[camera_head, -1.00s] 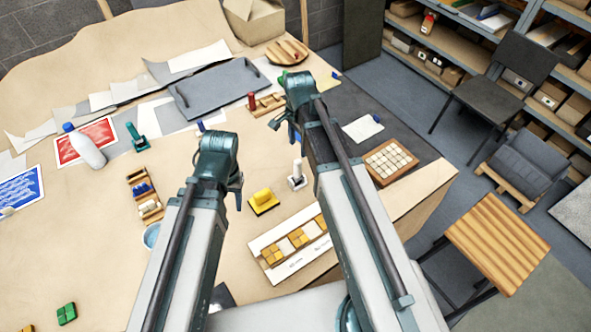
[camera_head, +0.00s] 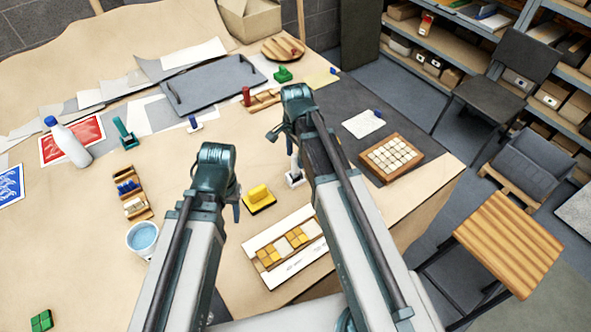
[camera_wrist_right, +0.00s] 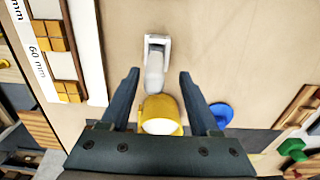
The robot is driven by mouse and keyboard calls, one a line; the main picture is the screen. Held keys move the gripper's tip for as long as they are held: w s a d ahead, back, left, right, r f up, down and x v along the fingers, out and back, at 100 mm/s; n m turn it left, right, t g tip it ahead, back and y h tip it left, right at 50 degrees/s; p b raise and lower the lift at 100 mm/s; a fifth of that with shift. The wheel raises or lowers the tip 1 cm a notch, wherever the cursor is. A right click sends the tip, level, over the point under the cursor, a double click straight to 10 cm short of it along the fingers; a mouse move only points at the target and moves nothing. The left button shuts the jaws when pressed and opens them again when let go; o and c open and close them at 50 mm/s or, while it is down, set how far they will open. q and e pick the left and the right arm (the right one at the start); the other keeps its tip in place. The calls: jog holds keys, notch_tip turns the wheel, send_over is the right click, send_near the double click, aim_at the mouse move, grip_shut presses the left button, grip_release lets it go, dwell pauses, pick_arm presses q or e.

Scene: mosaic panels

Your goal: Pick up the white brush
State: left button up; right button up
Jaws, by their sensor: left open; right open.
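In the right wrist view the white brush (camera_wrist_right: 155,62) lies ahead of and between the fingers, untouched. My right gripper (camera_wrist_right: 159,75) is open and above the table; in the head view my right gripper (camera_head: 286,135) is up and beyond the brush. A yellow round piece (camera_wrist_right: 160,114) with a pale end sits between the fingers in the picture; I cannot tell if it joins the brush. My left gripper (camera_head: 236,200) is open and empty, left of the brush.
A yellow block (camera_head: 258,196) sits left of the brush, and a tile strip (camera_head: 262,243) lies in front of it. A tile tray (camera_head: 372,169) is to the right; a cup (camera_head: 133,227) and a bottle (camera_head: 70,145) are left.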

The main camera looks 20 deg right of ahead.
aim_at(295, 167)
pick_arm(q)
notch_tip(295, 167, down, 5)
jog(key=b, duration=0.5)
jog(key=shift+f, duration=0.1)
pick_arm(e)
jog(key=f, duration=0.5)
jog(key=shift+s+a+f, duration=0.1)
jog(key=shift+s+f, duration=0.05)
jog(key=shift+s, duration=0.25)
grip_shut()
